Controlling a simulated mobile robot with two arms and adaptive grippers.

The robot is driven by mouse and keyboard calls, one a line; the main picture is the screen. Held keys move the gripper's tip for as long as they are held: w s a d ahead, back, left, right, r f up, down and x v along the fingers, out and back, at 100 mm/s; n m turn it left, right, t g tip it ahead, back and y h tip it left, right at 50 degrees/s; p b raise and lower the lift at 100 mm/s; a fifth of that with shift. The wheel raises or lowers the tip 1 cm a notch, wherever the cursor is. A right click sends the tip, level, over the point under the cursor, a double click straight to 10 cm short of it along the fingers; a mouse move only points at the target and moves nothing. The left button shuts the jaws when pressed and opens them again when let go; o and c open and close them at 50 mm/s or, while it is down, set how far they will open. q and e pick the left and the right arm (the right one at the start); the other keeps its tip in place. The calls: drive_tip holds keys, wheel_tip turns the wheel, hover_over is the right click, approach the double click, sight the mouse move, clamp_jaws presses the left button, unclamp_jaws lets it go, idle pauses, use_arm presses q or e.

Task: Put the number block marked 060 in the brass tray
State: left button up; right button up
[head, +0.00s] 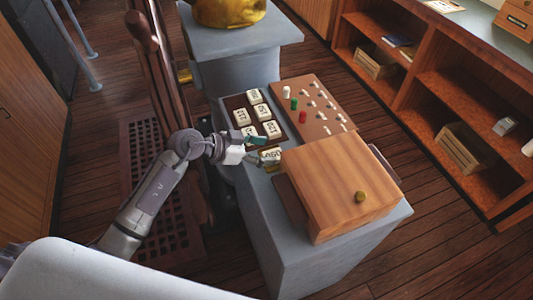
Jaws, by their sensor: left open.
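My left gripper (257,150) is open at the near end of a dark block rack (228,103) on a grey pedestal. A white number block (271,156) is at its fingertips, apart from the others; its marking looks like 060 but is too small to be sure. I cannot tell whether the fingers touch it. Several more white number blocks (272,129) sit in the rack in two rows, with markings too small to read surely. I cannot make out the brass tray. My right gripper is not in view.
A wooden box (335,175) with a brass knob stands close to the right of the gripper. A brown pegboard (319,105) with red, green and white pegs lies beside the rack. Wooden shelves (440,85) with crates line the right. Plank floor lies between.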

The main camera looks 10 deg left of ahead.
use_arm(q)
drive_tip(key=b+v, duration=0.1)
drive_tip(key=v, duration=1)
